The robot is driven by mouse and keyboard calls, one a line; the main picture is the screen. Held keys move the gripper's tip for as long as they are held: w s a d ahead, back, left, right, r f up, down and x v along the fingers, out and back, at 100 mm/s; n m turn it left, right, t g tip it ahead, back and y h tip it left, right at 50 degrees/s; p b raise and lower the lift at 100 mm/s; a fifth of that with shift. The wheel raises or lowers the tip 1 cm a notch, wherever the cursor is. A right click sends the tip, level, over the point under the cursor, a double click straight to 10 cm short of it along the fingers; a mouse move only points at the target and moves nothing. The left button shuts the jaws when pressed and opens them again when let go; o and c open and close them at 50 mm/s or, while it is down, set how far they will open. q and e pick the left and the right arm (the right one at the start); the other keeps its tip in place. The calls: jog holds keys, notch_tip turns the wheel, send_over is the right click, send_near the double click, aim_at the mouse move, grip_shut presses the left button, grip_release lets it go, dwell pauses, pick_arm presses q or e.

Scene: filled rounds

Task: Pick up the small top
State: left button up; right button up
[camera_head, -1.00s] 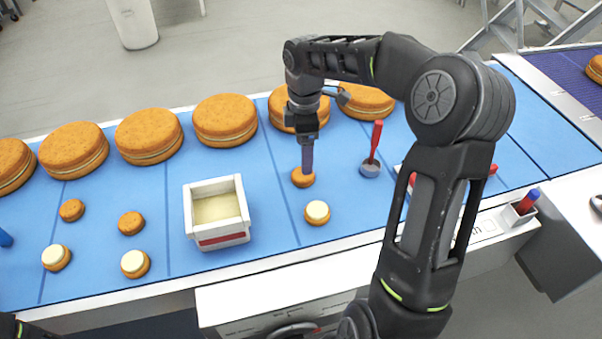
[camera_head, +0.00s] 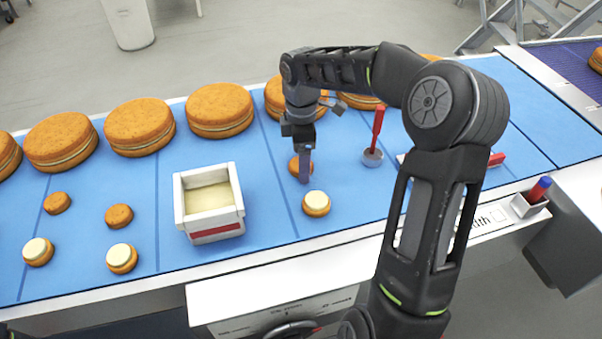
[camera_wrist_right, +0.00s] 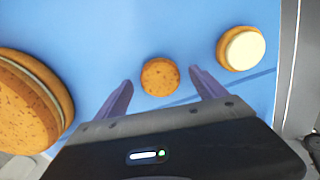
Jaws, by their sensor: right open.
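A small round orange-brown top (camera_head: 294,165) lies on the blue belt, partly hidden behind my right gripper (camera_head: 304,178) in the head view. In the right wrist view the small top (camera_wrist_right: 160,77) lies between and a little beyond the fingertips of my right gripper (camera_wrist_right: 159,76). The fingers are open, one on each side of it with gaps, and hold nothing. A small cream-topped base (camera_head: 316,203) sits just in front of it; it also shows in the right wrist view (camera_wrist_right: 243,49). Two more small tops (camera_head: 119,216) (camera_head: 57,203) lie further left. My left gripper is out of view.
A white box of cream (camera_head: 209,228) stands left of the gripper. Two cream-topped bases (camera_head: 122,258) (camera_head: 38,251) lie at front left. Large filled rounds (camera_head: 219,111) line the back. A red-handled tool (camera_head: 376,135) stands to the right.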

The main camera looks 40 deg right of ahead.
jog(key=shift+f, duration=0.4)
jog(key=shift+r, duration=0.1)
jog(key=c, duration=1)
jog(key=shift+o, duration=0.2)
jog(key=shift+r, duration=0.1)
notch_tip(320, 180, up, 10)
dwell(0.6)
